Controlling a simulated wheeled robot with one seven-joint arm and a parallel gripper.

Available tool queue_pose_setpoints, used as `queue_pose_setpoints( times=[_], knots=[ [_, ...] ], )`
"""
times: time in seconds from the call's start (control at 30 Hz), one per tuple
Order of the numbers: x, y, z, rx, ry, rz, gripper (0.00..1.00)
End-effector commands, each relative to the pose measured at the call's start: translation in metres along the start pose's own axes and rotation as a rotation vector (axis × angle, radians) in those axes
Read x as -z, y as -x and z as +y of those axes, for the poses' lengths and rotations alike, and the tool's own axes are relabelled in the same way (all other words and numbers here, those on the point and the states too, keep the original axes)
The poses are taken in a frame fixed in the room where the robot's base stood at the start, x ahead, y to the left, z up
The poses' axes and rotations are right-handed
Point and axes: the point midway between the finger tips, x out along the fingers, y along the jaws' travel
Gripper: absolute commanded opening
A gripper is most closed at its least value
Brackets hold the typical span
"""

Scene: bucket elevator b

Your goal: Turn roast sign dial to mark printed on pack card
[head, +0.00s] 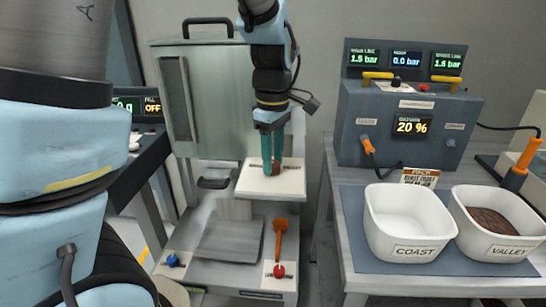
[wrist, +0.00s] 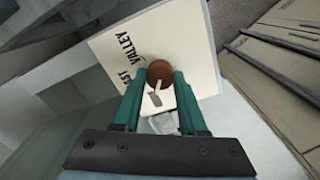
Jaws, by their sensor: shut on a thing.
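The roast sign (head: 262,180) is a cream board with black lettering; "VALLEY" reads on it, and the rest is partly covered by my fingers. It also shows in the wrist view (wrist: 110,40). Its brown round dial (wrist: 159,72) has a pale pointer reaching down between my fingers. My gripper (head: 272,168) has green fingers, points down at the sign and is shut on the dial. The pack card (head: 420,177) stands behind the white bins on the right table; its smaller print is too small to read with certainty.
The COAST bin (head: 388,248) looks empty, and the VALLEY bin (head: 515,252) holds brown beans. A gauge console (head: 408,120) stands behind them. Below the sign are an orange-handled tool (head: 280,240), a red knob (head: 279,271) and a blue knob (head: 172,260).

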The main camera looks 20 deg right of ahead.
Motion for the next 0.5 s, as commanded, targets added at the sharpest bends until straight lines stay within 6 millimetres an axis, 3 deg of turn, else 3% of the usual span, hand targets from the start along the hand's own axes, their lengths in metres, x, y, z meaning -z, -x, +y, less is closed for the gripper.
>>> queue_pose_setpoints(
  times=[0.5],
  knots=[
    [0.0002,0.0011,-0.0002,0.001,-0.442,0.0,0.0]
  ],
)
